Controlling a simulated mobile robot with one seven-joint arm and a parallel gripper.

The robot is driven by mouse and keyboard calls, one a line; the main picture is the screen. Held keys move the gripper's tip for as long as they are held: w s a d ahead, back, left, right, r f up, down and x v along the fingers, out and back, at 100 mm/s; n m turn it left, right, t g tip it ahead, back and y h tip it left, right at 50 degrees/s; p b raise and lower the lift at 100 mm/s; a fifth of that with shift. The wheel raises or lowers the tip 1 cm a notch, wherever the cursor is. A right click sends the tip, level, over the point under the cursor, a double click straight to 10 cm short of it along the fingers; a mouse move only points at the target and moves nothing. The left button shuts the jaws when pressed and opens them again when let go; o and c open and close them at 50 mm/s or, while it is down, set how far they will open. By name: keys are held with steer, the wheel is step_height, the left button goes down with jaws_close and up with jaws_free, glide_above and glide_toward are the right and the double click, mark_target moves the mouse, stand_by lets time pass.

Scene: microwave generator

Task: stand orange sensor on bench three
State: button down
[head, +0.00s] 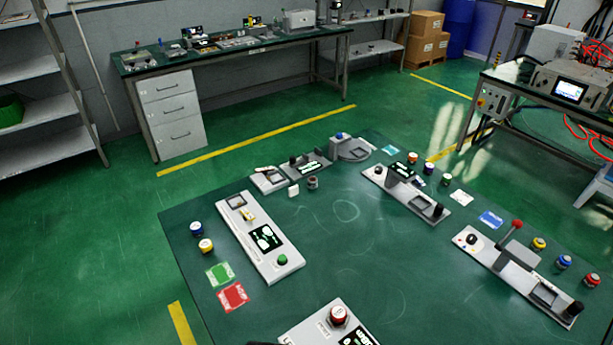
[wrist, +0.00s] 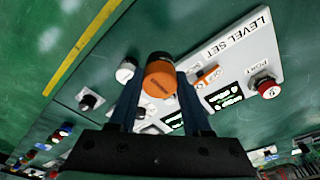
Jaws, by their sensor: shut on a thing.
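The orange sensor (wrist: 160,80), a short cylinder with a black end, is between the two fingers of my gripper (wrist: 160,88) in the wrist view. The gripper is shut on it. Behind it lies a white panel (wrist: 235,55) marked LEVEL SET, with dark displays and a red button (wrist: 266,87). I cannot tell how far the sensor is from the panel. In the head view neither the sensor nor the gripper fingers can be made out. No mark in view tells which place is bench three.
The green table (head: 345,265) carries a long white panel (head: 260,237), a panel with a red-knobbed lever (head: 520,270), and a panel with a red button (head: 338,315) at the front. Small coloured jars stand around. A workbench (head: 230,50) is at the back. The table's middle is clear.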

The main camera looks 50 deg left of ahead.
step_height(320, 180, down, 9)
steer(key=shift+f, duration=0.2)
stand_by(0.3)
steer(key=shift+f, duration=0.15)
steer(key=shift+c, duration=1.7)
jaws_free()
steer(key=r, duration=0.4)
steer(key=a+r, duration=0.1)
steer(key=r, duration=0.3)
steer(key=s+r, duration=0.1)
steer(key=r, duration=0.3)
steer(key=shift+s+a+r, duration=0.1)
steer(key=shift+a, duration=0.05)
